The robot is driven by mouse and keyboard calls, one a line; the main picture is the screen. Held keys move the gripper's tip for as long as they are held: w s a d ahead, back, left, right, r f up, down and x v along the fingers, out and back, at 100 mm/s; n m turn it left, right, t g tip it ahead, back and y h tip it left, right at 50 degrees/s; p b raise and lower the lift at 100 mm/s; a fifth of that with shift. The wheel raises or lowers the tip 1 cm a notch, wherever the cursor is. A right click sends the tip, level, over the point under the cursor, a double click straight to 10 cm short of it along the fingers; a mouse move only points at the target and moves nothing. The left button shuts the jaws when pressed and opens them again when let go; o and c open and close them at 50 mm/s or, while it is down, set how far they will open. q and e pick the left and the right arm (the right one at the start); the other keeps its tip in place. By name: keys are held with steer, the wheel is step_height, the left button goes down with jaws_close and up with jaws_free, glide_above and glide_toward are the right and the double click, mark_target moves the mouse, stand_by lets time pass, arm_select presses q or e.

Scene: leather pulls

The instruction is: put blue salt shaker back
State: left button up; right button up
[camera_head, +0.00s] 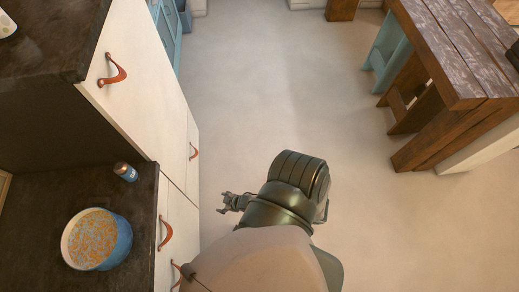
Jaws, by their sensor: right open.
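A small blue salt shaker (126,172) with a dark upper part and a coppery patch stands on the dark lower counter (118,204), near its right edge by the white cabinet. My right gripper (223,203) is open and empty, over the floor to the right of the counter. It is apart from the shaker, with the white drawer fronts between them in the picture. My left gripper is out of view.
White cabinet fronts (140,85) carry red-brown leather pulls (113,70). A wooden table (450,60) and teal stool (388,52) stand upper right. The middle floor is clear.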

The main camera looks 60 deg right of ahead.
steer(key=s+f+g, duration=0.2)
steer(key=s+f, duration=0.2)
steer(key=s, duration=0.5)
steer(key=s+f+g, duration=0.2)
steer(key=s+f, duration=0.3)
steer(key=s, duration=0.4)
steer(key=s+f+g+h, duration=0.1)
steer(key=s+f+g, duration=0.2)
steer(key=s, duration=0.7)
step_height(320, 180, down, 2)
steer(key=shift+d+f, duration=0.25)
steer(key=shift+d, duration=0.15)
steer(key=c, duration=0.6)
steer(key=shift+w, duration=0.1)
